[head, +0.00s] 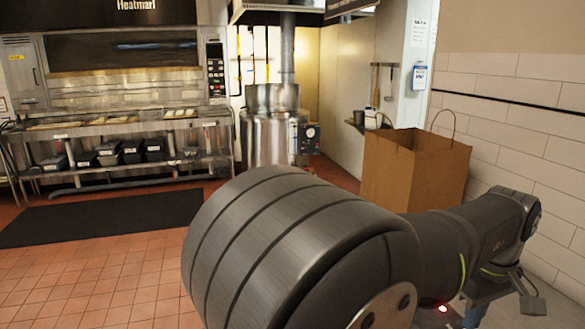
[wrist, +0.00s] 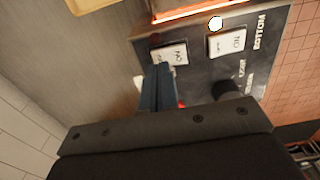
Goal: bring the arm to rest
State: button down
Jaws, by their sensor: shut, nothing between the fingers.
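In the wrist view my gripper (wrist: 160,85) shows its dark bluish fingers together with nothing held between them. The fingertips lie in front of a dark control panel (wrist: 205,75) with white rocker switches; I cannot tell whether they touch it. One switch (wrist: 172,54) shows just beyond the fingertips, and a second switch (wrist: 228,40) sits to its right, near the word BOTTOM. A black knob (wrist: 226,89) is lower on the panel, partly hidden by the gripper body.
In the head view a brown paper bag (head: 415,172) stands behind my arm, near the white tiled wall (head: 520,130). A steel kettle (head: 268,135) stands at the back centre. A steel oven (head: 130,85) is at the left. The tiled floor (head: 110,285) at lower left is clear.

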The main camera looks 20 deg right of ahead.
jog(key=a+r+h, duration=0.1)
jog(key=a+r, duration=0.3)
jog(key=r, duration=1)
jog(key=shift+d+f, duration=0.25)
jog(key=shift+f, duration=0.75)
jog(key=shift+d+f, duration=0.2)
jog(key=shift+f, duration=0.75)
jog(key=c, duration=1.8)
grip_release()
jog(key=shift+a+r, duration=0.1)
jog(key=shift+a, duration=0.05)
jog(key=shift+c, duration=0.2)
jog(key=o, duration=1.4)
jog(key=a+r, duration=0.1)
jog(key=a, duration=0.1)
jog(key=a+r, duration=0.3)
jog(key=a, duration=0.2)
jog(key=shift+r, duration=0.3)
jog(key=o, duration=0.4)
jog(key=shift+a, duration=0.25)
jog(key=shift+o, duration=0.2)
notch_tip(320, 180, down, 10)
jog(key=d, duration=0.1)
jog(key=shift+r, duration=0.2)
jog(key=shift+d, duration=0.1)
